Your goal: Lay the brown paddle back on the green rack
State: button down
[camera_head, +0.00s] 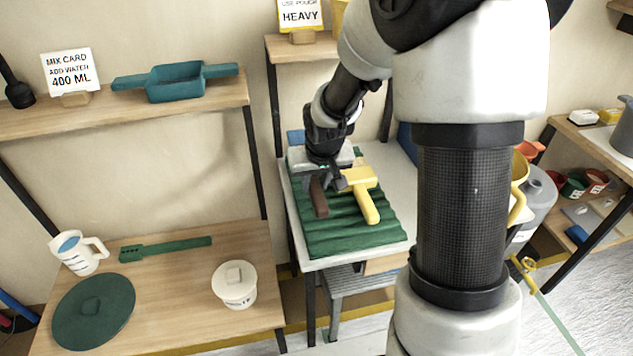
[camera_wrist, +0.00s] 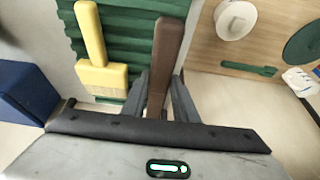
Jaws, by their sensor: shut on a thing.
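The brown paddle (camera_wrist: 166,60) is between the two fingers of my gripper (camera_wrist: 160,95), which is shut on it. In the head view the paddle (camera_head: 319,197) shows as a short brown piece below my gripper (camera_head: 325,180), over the left part of the green rack (camera_head: 340,238). The green rack (camera_wrist: 135,30) is a ridged mat on a white table. I cannot tell whether the paddle touches the rack. A yellow brush (camera_head: 362,190) lies on the rack just right of my gripper; it is left of the paddle in the wrist view (camera_wrist: 97,50).
A wooden bench (camera_head: 185,290) on the left holds a white lidded tub (camera_head: 235,284), a green round lid (camera_head: 93,311), a green slotted tool (camera_head: 165,248) and a measuring jug (camera_head: 80,252). A blue block (camera_wrist: 30,92) is close in the wrist view.

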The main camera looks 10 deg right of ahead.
jog(key=shift+f, duration=0.1)
dwell(0.3)
notch_tip(320, 180, down, 7)
jog(key=b, duration=0.6)
jog(key=shift+f, duration=0.15)
jog(key=shift+f+b, duration=0.7)
jog(key=shift+b, duration=0.15)
jog(key=c, duration=1.3)
grip_release()
jog(key=shift+c, duration=0.2)
jog(key=shift+s+d+r, duration=0.1)
jog(key=shift+r, duration=0.4)
jog(key=p+v, duration=0.4)
jog(key=v, duration=1.2)
jog(key=shift+s+r+p, duration=0.2)
jog(key=shift+p, duration=0.1)
